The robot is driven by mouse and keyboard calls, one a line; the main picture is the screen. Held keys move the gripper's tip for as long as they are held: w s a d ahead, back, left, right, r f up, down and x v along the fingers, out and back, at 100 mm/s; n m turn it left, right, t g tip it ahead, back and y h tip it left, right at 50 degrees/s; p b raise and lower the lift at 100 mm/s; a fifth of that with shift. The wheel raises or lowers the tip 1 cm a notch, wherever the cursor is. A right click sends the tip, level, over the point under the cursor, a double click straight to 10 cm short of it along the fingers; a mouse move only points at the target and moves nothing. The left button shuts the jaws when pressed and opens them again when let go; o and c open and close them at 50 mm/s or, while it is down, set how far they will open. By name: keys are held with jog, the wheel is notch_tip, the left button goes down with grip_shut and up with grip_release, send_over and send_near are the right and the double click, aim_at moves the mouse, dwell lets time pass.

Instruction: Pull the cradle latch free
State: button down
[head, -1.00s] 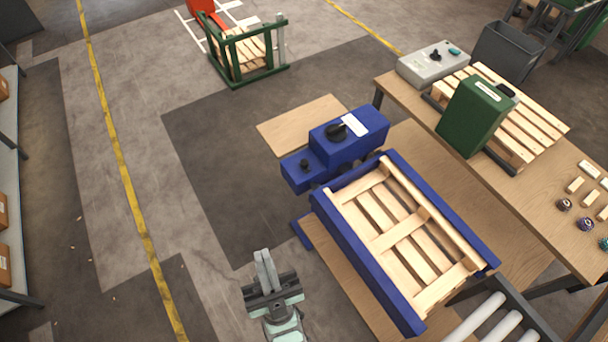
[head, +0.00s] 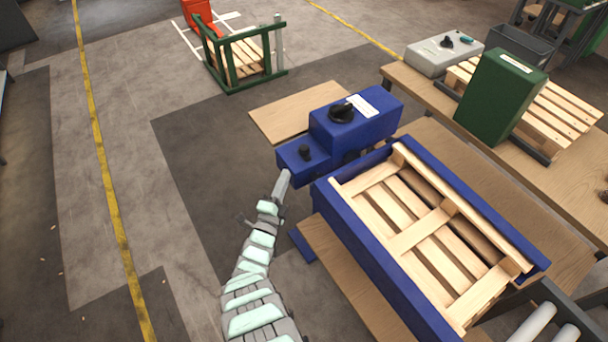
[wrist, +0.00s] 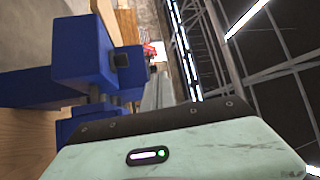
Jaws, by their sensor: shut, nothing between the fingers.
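The blue cradle (head: 375,255) holds a wooden pallet (head: 425,225). At its far left end stands a blue housing (head: 375,128) with a black rotary knob (head: 342,111) and a white label. A smaller blue block (head: 292,162) joined to it carries a short black knob (head: 305,152), which looks like the latch pull. My gripper (head: 281,184) is shut and empty, just in front of and below this block. In the wrist view, the blue block (wrist: 82,52) and its black knob (wrist: 121,61) are left of the grey fingers (wrist: 155,92). I cannot tell whether they touch the block.
A workbench (head: 560,165) at the right bears a green box (head: 500,95), a grey control box (head: 440,52) and a slatted pallet (head: 565,100). Rollers (head: 530,325) adjoin the cradle at lower right. A green frame (head: 235,70) stands far back.

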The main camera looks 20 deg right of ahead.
aim_at(305, 170)
jog(key=s+d+f+m+g+b, duration=0.1)
jog(key=d+f+m+g+b, duration=0.2)
jog(key=f, duration=0.3)
jog(key=shift+b, duration=0.9)
jog(key=shift+s, duration=0.1)
jog(key=shift+d+f, duration=0.1)
jog(key=b+x, duration=0.2)
jog(key=x, duration=0.2)
jog(key=a+b+x, duration=0.1)
jog(key=b+x, duration=0.2)
jog(key=w+b+x, duration=0.1)
jog(key=b+x, duration=0.2)
jog(key=x, duration=0.1)
jog(key=shift+w+f, duration=0.2)
jog(key=shift+w, duration=0.2)
jog(key=shift+w+r+b, duration=0.25)
jog(key=shift+w+b, duration=0.45)
jog(key=shift+b, duration=0.1)
